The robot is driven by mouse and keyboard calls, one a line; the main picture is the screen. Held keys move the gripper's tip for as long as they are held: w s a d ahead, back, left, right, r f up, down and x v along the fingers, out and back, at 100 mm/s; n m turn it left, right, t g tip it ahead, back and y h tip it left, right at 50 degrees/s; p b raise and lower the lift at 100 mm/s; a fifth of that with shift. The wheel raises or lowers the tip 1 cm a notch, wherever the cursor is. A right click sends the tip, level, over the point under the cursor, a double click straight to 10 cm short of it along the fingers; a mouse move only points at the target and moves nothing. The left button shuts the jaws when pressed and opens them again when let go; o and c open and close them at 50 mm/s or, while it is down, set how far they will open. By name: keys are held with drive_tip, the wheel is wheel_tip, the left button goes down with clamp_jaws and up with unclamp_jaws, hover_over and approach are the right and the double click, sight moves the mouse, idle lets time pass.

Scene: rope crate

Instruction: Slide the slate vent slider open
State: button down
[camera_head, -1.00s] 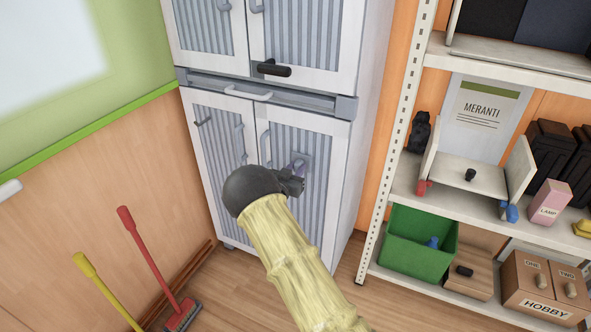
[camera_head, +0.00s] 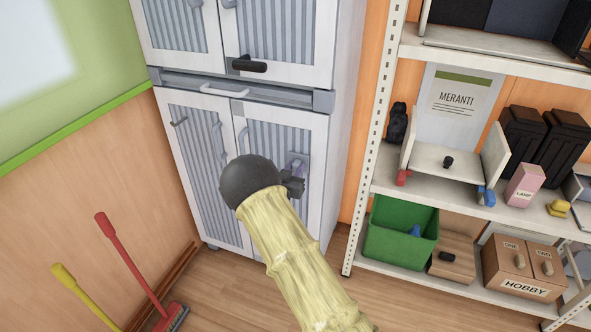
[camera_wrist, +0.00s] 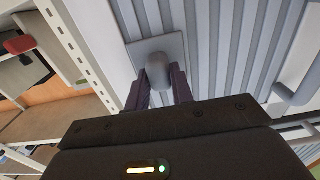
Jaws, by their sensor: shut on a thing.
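The slate vent slider (camera_head: 299,160) is a small blue-grey plate with a knob on the lower right cabinet door. It sits near that door's right edge in the head view, partly hidden by my gripper (camera_head: 294,184). In the wrist view the slider plate (camera_wrist: 176,45) lies flat on the ribbed door panel, its rounded grey knob (camera_wrist: 158,68) standing out. My gripper (camera_wrist: 160,88) has its dark fingers on both sides of the knob, shut on it.
An open shelf rack (camera_head: 369,150) stands close on the right, with a green bin (camera_head: 400,240). A red broom (camera_head: 140,270) leans at left. Floor shows between cabinet and broom.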

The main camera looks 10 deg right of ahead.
drive_tip(key=c, duration=1.2)
unclamp_jaws()
drive_tip(key=shift+s+d, duration=0.1)
drive_tip(key=shift+d, duration=0.2)
drive_tip(key=shift+a, duration=0.15)
drive_tip(key=shift+s+a, duration=0.3)
drive_tip(key=shift+s, duration=0.1)
drive_tip(key=v, duration=1.6)
drive_tip(key=shift+s+a+f, duration=0.1)
drive_tip(key=shift+s+a, duration=0.05)
